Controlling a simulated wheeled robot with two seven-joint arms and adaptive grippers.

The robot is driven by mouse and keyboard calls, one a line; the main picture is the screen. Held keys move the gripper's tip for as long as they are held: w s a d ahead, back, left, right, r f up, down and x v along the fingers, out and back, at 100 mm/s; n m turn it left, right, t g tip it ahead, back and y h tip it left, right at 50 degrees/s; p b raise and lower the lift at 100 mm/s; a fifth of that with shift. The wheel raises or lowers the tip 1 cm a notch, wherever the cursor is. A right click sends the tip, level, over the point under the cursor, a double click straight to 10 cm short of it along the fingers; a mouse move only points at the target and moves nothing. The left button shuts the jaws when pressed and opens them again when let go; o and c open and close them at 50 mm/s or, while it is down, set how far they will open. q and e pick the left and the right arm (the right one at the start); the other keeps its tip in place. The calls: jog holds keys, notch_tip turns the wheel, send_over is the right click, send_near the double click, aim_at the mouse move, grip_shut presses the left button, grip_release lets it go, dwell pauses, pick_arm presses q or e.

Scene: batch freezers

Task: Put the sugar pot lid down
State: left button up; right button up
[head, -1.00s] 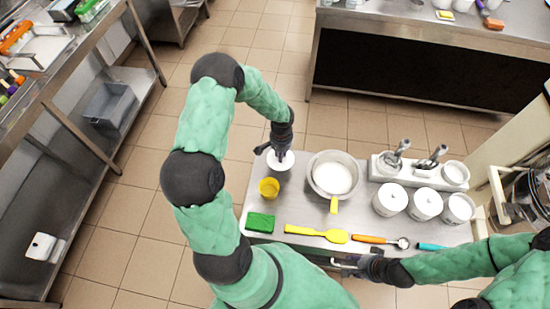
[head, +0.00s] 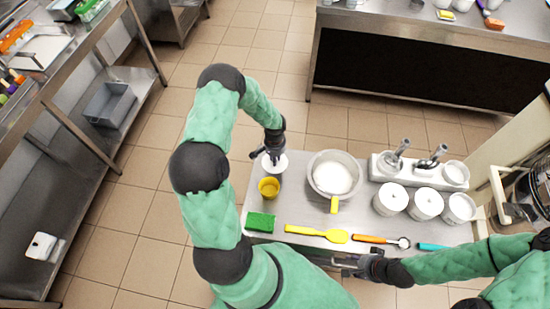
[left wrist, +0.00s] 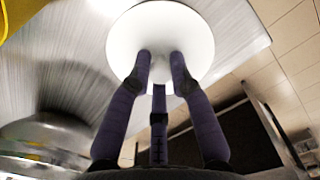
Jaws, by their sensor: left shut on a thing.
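The sugar pot lid (head: 282,164) is a round white disc near the far left corner of the steel table (head: 290,215). It also fills the upper middle of the left wrist view (left wrist: 190,25), with my left gripper's (left wrist: 160,62) fingers closed around its small knob. In the head view my left gripper (head: 274,160) is over the lid. I cannot tell whether the lid touches the tabletop. My right gripper (head: 345,263) is at the table's front edge; its fingers are too small to read.
A pot of white content (head: 334,160) is right of the lid, a yellow cup (head: 269,187) in front of it. A green sponge (head: 261,222), yellow spatula (head: 318,234) and orange-handled tool (head: 372,239) lie in front. White lidded pots (head: 391,198) stand at right.

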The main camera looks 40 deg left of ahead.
pick_arm(q)
jog(key=o, duration=0.8)
jog(key=shift+f, duration=0.15)
jog(key=shift+r, duration=0.2)
jog(key=shift+w+r, duration=0.1)
jog(key=shift+r, duration=0.25)
notch_tip(320, 180, up, 11)
jog(key=shift+r+p, duration=0.15)
jog(key=shift+p, duration=0.45)
